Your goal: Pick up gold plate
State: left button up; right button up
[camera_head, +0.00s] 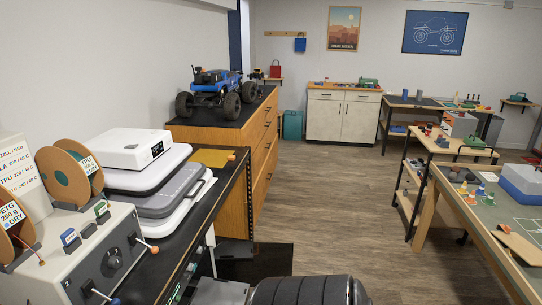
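The gold plate (212,157) is a thin, flat, gold-yellow sheet. It lies near the far end of the black-topped bench (183,238) on the left, beyond a white and grey machine (144,178) with a lid. A small orange piece sits by its right edge. Neither my left nor my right gripper shows in this view, so I cannot see whether they hold anything.
A grey control box (84,250) with spools (66,172) stands at the near left of the bench. A wooden drawer cabinet (261,141) bearing a blue crawler truck (214,83) stands beyond it. The wooden floor (345,195) in the middle is clear, with worktables on the right.

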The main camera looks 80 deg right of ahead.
aim_at(212, 158)
jog(key=z, duration=2.05)
jog(key=i+l+u, duration=0.35)
jog(key=l, duration=0.35)
jog(key=i+l+u, duration=0.15)
jog(key=i+l, duration=0.15)
jog(key=i+l+u, duration=0.15)
jog(key=l, duration=0.4)
jog(key=i+l+u, duration=0.25)
jog(key=l, duration=0.4)
jog(key=i+l+u, duration=0.25)
jog(key=i+l, duration=0.15)
jog(key=l, duration=0.3)
jog(key=i+l+u, duration=0.25)
jog(key=l, duration=0.5)
jog(key=i+l+u, duration=0.25)
jog(key=l, duration=0.5)
jog(key=l+u, duration=0.25)
jog(key=l, duration=0.55)
jog(key=l+u, duration=0.25)
jog(key=l, duration=0.6)
